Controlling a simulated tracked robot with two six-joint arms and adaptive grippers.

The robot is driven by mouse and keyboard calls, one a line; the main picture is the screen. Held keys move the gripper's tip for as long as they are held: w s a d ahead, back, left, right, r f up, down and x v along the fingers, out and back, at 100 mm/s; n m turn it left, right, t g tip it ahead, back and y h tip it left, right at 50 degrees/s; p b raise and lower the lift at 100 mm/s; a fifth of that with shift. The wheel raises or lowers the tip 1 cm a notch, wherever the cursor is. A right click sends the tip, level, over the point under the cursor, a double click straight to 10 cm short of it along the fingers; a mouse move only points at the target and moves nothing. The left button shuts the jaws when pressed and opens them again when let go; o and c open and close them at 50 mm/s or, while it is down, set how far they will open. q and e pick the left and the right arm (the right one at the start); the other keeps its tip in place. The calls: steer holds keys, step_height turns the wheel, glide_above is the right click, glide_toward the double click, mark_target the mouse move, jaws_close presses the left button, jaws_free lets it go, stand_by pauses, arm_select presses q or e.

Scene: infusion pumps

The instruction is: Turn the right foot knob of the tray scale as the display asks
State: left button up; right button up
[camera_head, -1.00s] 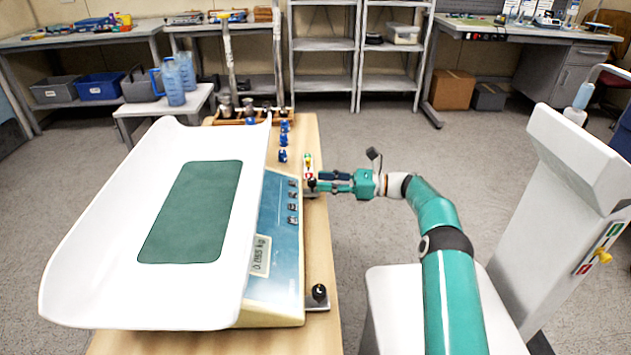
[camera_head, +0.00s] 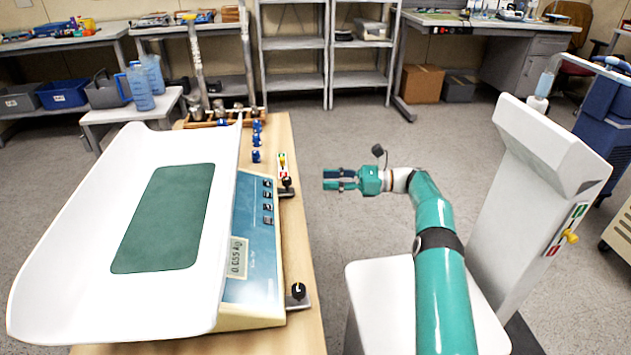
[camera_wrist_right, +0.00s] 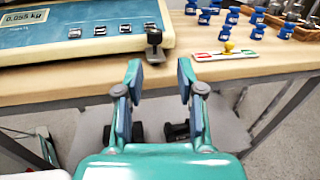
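The tray scale stands on a wooden table, with a white tray (camera_head: 70,230) and a blue panel (camera_head: 255,255). Its display (camera_head: 238,257) reads about 0.055 kg, and the display also shows in the right wrist view (camera_wrist_right: 23,18). The right foot knob (camera_head: 287,182) is the black knob at the panel's far end; it stands upright in the wrist view (camera_wrist_right: 153,38). A second black knob (camera_head: 298,291) is at the near end. My right gripper (camera_head: 325,180) is open and empty, apart from the right knob and off the table edge; its fingers (camera_wrist_right: 158,75) are spread below the knob. My left gripper is out of view.
A small level strip with a yellow knob (camera_head: 282,163) lies beside the right foot knob. Blue weights (camera_head: 256,140) stand behind it. A white stand (camera_head: 540,180) is at the right. The floor between the table and my right arm is free.

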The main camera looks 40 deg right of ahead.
steer(key=w+d+f+g+h, duration=0.1)
steer(key=d+f+h, duration=0.35)
steer(key=f, duration=0.35)
steer(key=w+d+f+g+h, duration=0.1)
steer(key=d+f+h, duration=0.3)
steer(key=f, duration=0.5)
steer(key=s+d+f+n+g+h+b, duration=0.35)
steer(key=s+d+n+h, duration=0.25)
steer(key=d+h, duration=0.25)
step_height(320, 180, up, 4)
steer(key=a+n+t+h+b, duration=0.2)
steer(key=n+t+h, duration=0.1)
steer(key=n, duration=0.2)
steer(key=n+t+y+b, duration=0.6)
steer(key=n+t+b, duration=0.3)
steer(key=n+b, duration=0.45)
glide_toward(290, 183)
steer(key=shift+n+g, duration=0.25)
steer(key=shift+n, duration=0.3)
steer(key=w, duration=0.5)
steer(key=w+b, duration=0.1)
steer(key=w, duration=0.4)
steer(key=shift+d+r, duration=0.1)
steer(key=shift+r, duration=0.1)
